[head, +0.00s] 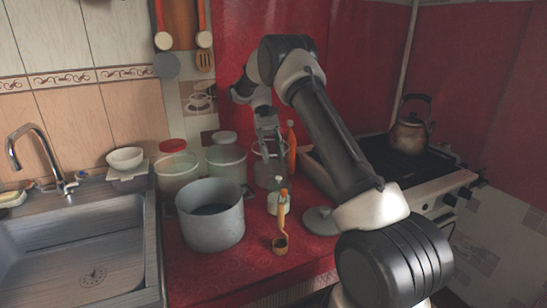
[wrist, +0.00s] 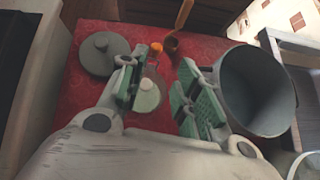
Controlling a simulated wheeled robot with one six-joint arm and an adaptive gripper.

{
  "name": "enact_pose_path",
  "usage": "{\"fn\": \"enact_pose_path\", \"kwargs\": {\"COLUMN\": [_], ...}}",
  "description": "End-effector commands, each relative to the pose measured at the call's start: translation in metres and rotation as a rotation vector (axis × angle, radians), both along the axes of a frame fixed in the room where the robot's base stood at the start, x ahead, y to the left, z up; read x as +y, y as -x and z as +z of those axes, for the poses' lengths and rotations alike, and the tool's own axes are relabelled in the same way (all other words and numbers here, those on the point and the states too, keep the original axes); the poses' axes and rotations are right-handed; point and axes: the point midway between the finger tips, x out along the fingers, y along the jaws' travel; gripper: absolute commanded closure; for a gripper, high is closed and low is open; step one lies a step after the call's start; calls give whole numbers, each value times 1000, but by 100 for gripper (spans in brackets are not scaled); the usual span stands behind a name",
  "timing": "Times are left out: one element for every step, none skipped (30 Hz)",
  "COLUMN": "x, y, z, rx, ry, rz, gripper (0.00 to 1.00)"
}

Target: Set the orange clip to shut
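A small orange piece, which I take to be the orange clip, stands up near the front of the red counter in the head view (head: 283,193). It also shows in the wrist view (wrist: 156,48), beyond my fingertips. I cannot tell whether it is open or shut. My gripper (head: 268,136) is above and behind it, pointing down over the counter. In the wrist view my gripper (wrist: 158,90) has its green-padded fingers apart, with nothing held between them. A pale round cap (wrist: 147,95) shows below the gap between the fingers.
A grey pot (head: 210,228) stands left of the clip. A small brown cup-shaped ladle (head: 280,244) is in front. A grey lid (head: 320,221) lies to the right. Several jars (head: 226,160) stand behind, with a taller orange object (head: 291,148).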

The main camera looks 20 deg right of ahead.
Motion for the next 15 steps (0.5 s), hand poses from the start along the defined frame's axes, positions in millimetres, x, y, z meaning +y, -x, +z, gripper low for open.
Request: {"fn": "enact_pose_path", "kwargs": {"x": [0,1,1,1,2,3,4,5,7,9,11,14,16,18,22], "y": [-1,-2,-2,-1,3,11,18,26,36,44,51,62,70,78,89], "z": [8,15,28,38,49,63,74,83,93,99,103,107,109,111,111], "rx": [-15,-28,-53,-68,-81,-92,-100,-113,-137,-159,-186,-225,-259,-296,-346], "ry": [0,0,0,0,-1,-3,-5,-9,-21,-45,-76,-129,-175,-226,-300], "rz": [0,2,2,3,3,3,3,1,4,18,41,84,124,173,247], "gripper": [82,88,95,100,100,100,100,100,100,100,100,100,100,100,100]}}
